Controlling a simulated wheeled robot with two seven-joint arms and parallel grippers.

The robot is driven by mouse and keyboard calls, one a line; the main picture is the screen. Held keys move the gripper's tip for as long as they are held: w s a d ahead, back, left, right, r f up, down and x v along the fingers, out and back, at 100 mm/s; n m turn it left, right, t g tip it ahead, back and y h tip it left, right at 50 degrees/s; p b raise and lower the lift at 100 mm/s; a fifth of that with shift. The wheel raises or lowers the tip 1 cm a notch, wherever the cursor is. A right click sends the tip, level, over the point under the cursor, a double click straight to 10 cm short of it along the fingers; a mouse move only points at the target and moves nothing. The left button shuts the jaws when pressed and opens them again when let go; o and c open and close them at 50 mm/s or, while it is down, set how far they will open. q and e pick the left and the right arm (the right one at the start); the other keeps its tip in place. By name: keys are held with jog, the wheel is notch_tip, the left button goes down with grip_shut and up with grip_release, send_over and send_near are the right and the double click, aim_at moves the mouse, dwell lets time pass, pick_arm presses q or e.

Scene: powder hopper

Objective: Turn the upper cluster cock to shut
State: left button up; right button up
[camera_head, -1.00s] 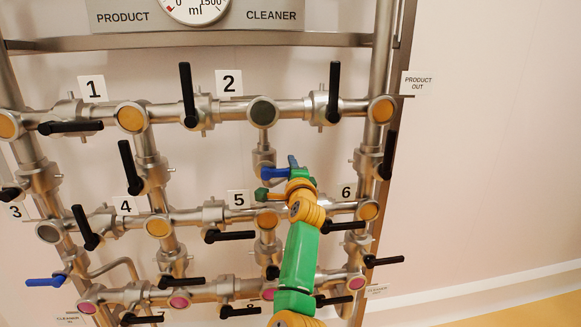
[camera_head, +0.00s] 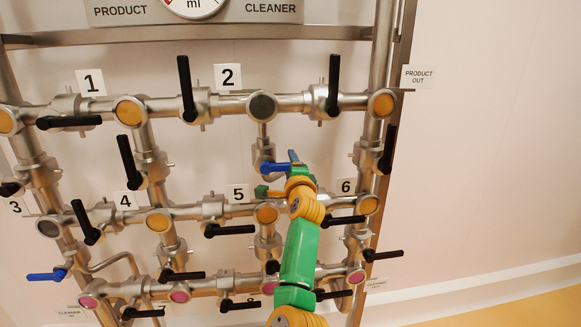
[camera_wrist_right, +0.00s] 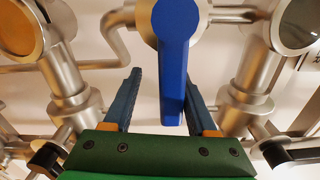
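A blue-handled cock (camera_head: 275,168) sits on the short vertical pipe below the grey disc in the upper middle of the pipe panel. Its lever points right, roughly level, in the head view. My right gripper (camera_head: 290,172) is at this lever and partly hides it. In the right wrist view the blue lever (camera_wrist_right: 173,65) stands between the two fingers of my right gripper (camera_wrist_right: 163,82). The fingers are apart, with a clear gap on the lever's left side and the right finger close to it. Whether that finger touches cannot be told. My left gripper is not in view.
A second blue lever (camera_head: 46,275) is at the lower left. Several black levers, such as the one right of label 2 (camera_head: 333,85), stick out from the pipes around my arm. A gauge (camera_head: 195,8) is at the top.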

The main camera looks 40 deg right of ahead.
jog(key=b+v, duration=0.2)
jog(key=v, duration=0.5)
dwell(0.7)
